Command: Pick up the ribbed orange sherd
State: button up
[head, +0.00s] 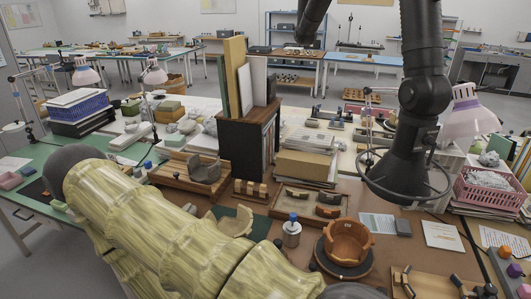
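Several orange-brown sherds, among them one at the tray's right (328,198), lie in a shallow wooden tray (283,213) in the head view. I cannot tell which sherd is ribbed. A broken orange pot (346,243) with a jagged rim stands on a dark round turntable (343,268). I cannot make out my gripper in this view.
The yellowish ribbed body (190,230) fills the lower left and hides the table behind it. A thick black jointed arm with a ring (424,95) hangs at right. A silver canister (291,232), a cradle board (187,178), stacked papers and a pink basket (490,190) crowd the bench.

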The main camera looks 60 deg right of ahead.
aim_at(333, 214)
jog(key=u, duration=0.6)
jog(key=k, duration=1.05)
jog(key=z, duration=2)
